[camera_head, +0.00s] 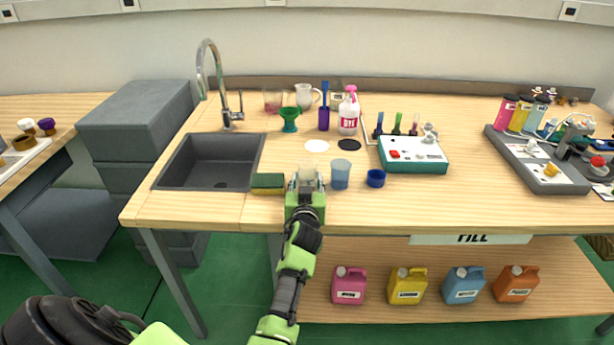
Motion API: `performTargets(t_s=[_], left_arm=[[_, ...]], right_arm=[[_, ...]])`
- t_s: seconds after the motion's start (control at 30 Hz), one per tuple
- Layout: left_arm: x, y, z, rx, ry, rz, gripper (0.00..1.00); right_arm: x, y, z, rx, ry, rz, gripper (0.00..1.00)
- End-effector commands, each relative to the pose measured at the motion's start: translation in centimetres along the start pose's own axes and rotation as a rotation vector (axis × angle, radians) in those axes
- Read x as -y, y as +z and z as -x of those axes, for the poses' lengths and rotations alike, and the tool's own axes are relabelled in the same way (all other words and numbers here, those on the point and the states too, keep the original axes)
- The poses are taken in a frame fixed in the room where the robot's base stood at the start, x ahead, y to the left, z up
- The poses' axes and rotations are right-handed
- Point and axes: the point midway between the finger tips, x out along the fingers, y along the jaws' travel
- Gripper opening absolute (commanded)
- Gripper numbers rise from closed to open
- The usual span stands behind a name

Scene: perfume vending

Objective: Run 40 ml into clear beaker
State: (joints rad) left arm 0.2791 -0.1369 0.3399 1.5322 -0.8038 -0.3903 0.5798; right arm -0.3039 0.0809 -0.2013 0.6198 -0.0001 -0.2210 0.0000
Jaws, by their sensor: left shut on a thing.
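My left gripper (306,186) is over the front of the table and shut on a small pale, see-through vessel (307,170), which looks like the clear beaker. The fingers hide its lower part, and I cannot tell whether it touches the table. A blue-tinted beaker (340,174) stands just right of it. A teal-edged dispensing box (420,155) with a white top, a red button and coloured tubes behind it stands further right. Its small markings are too small to read. My right gripper is not in view.
A sponge (268,183) lies left of the gripper, beside the grey sink (211,160). A blue cap (376,178) lies to the right. A pink-labelled bottle (348,114) and green funnel (289,118) stand behind. A grey console (540,165) is far right. The table's front right is clear.

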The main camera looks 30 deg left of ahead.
Motion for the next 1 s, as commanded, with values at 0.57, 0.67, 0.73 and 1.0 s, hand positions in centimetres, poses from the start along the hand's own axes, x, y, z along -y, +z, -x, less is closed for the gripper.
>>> performTargets(t_s=[0.57,0.67,0.73,1.0], left_arm=[[0.6,-3.8,1.1,0.000,-0.003,-0.002,0.23],[1.4,-5.2,2.3,0.000,-0.001,-0.002,0.23],[2.2,-6.5,3.3,-0.003,-0.002,-0.002,0.23],[6.0,-9.4,7.8,0.001,-0.002,-0.002,0.23]], right_arm=[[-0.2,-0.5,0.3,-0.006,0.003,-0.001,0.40],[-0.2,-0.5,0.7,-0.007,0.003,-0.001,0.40],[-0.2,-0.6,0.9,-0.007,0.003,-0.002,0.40],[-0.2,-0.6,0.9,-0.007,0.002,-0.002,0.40]])
